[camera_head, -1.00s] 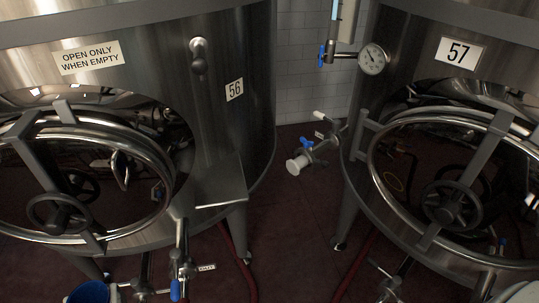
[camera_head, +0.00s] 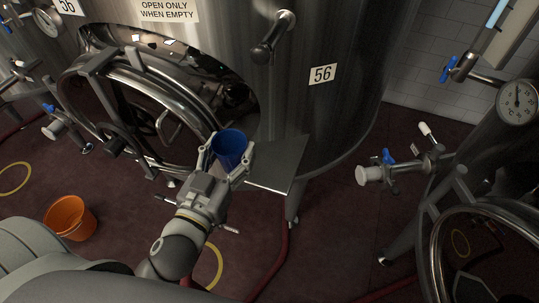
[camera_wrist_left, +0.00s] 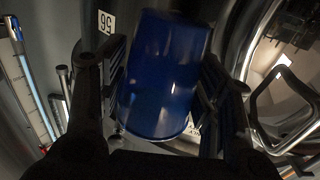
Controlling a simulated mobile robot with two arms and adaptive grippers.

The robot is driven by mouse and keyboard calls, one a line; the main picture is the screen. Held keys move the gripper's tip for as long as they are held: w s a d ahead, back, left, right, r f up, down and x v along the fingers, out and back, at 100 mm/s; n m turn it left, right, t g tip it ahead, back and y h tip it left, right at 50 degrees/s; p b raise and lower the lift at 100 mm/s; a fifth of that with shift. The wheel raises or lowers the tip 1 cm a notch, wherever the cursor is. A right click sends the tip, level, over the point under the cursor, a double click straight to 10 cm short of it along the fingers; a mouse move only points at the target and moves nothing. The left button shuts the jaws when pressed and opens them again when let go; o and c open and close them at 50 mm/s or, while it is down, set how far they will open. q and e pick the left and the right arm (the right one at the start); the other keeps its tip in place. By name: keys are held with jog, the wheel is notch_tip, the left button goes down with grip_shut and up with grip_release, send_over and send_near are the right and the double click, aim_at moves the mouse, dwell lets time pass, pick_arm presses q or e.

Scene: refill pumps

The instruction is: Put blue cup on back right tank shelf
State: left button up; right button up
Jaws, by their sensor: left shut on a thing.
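My left gripper (camera_head: 225,165) is shut around the blue cup (camera_head: 229,147), with one finger on each side. The cup's open top shows in the head view. The cup also fills the middle of the left wrist view (camera_wrist_left: 165,75), between dark fingers. A flat metal shelf (camera_head: 279,168) juts from the tank marked 56 (camera_head: 340,100). The cup appears just left of this shelf and overlaps its left end in the picture. I cannot tell whether they touch. My right gripper is not in view.
The round tank door (camera_head: 150,115) is close to the left of the cup. An orange bucket (camera_head: 70,216) stands on the dark red floor. A valve with a blue handle (camera_head: 388,165) sticks out at the right. The bare part of the shelf looks empty.

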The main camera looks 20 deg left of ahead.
pick_arm(q)
jog(key=w+d+f, duration=0.1)
jog(key=w+f, duration=0.1)
jog(key=w, duration=0.1)
jog(key=w+d+f, duration=0.2)
jog(key=w+f, duration=0.1)
jog(key=w, duration=0.1)
jog(key=w+d+f, duration=0.1)
jog(key=w+f, duration=0.1)
jog(key=w, duration=0.1)
jog(key=shift+w+d+f, duration=0.15)
jog(key=shift+d+f, duration=0.05)
jog(key=shift+f, duration=0.2)
jog(key=shift+w+d+f, duration=0.15)
jog(key=shift+w+f, duration=0.15)
jog(key=shift+f, duration=0.15)
jog(key=f, duration=0.1)
jog(key=f+b, duration=0.1)
jog(key=f, duration=0.1)
jog(key=shift+w+d, duration=0.1)
jog(key=shift+w, duration=0.15)
jog(key=shift+f+b, duration=0.3)
jog(key=shift+b, duration=0.05)
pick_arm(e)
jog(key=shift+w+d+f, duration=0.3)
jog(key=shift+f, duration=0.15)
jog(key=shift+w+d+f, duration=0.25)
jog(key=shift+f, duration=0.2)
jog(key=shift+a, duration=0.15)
